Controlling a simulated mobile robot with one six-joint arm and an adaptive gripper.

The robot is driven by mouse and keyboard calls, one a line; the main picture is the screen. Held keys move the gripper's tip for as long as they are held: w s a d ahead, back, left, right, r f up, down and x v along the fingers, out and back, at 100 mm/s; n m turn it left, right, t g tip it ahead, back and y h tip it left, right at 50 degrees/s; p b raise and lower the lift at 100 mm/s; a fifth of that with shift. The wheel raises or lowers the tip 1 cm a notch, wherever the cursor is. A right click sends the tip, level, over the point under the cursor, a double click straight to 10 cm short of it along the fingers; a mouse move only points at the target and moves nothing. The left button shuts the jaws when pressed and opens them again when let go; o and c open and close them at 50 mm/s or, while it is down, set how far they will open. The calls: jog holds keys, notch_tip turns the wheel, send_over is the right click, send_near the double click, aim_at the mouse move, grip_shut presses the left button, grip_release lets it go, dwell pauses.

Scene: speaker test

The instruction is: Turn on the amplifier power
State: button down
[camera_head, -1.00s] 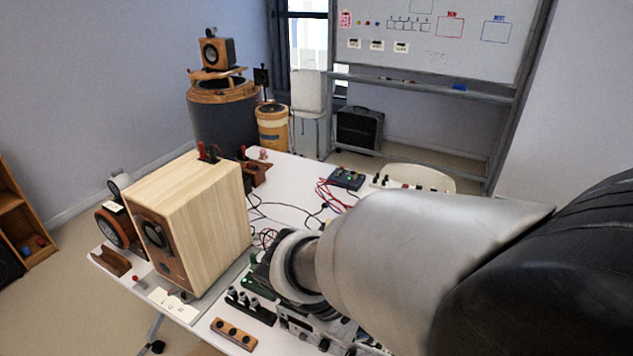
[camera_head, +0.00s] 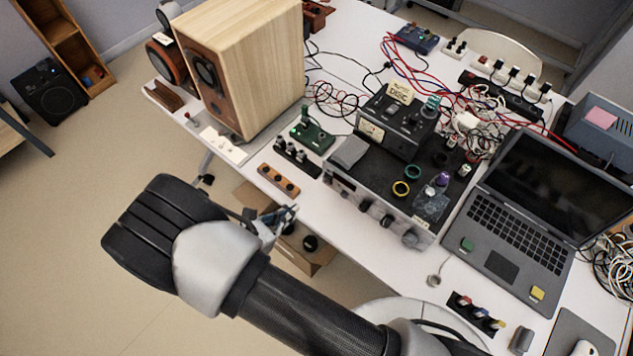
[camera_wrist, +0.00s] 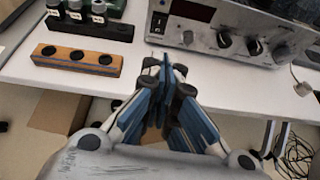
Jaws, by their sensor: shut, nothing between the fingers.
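The amplifier (camera_head: 372,197) is a wide black-topped unit with a silver front, standing near the front edge of the white table. In the wrist view its front panel (camera_wrist: 205,20) shows a dark display, a small switch (camera_wrist: 161,20) at the left and several round knobs (camera_wrist: 253,46). A smaller black unit (camera_head: 396,122) with a paper tag sits on its rear part. My gripper (camera_head: 290,212) is off the table's front edge, before the amplifier's left end. In the wrist view my gripper (camera_wrist: 166,72) has its blue fingers together, empty, apart from the panel.
A wooden block with dark holes (camera_head: 278,181) lies left of the amplifier at the table edge. A wooden speaker (camera_head: 250,65) stands behind it. A laptop (camera_head: 530,200) is at the right. Red and black cables (camera_head: 430,70) run behind. A cardboard box (camera_head: 310,260) is below.

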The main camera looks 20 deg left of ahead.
jog(key=shift+s+a+f+n, duration=0.2)
jog(key=shift+a+f+n, duration=0.1)
jog(key=shift+f, duration=0.15)
jog(key=b, duration=0.3)
send_near(327, 182)
jog(key=f, duration=0.1)
jog(key=w+d+f, duration=0.1)
jog(key=f, duration=0.1)
jog(key=shift+w, duration=0.1)
jog(key=shift+w+d+r, duration=0.15)
jog(key=shift+w+d, duration=0.05)
jog(key=shift+w, duration=0.35)
jog(key=shift+w+d+r, duration=0.15)
jog(key=shift+w+d, duration=0.05)
jog(key=shift+w, duration=0.35)
jog(key=shift+w+d+r, duration=0.1)
jog(key=shift+w+d, duration=0.05)
jog(key=shift+w, duration=0.35)
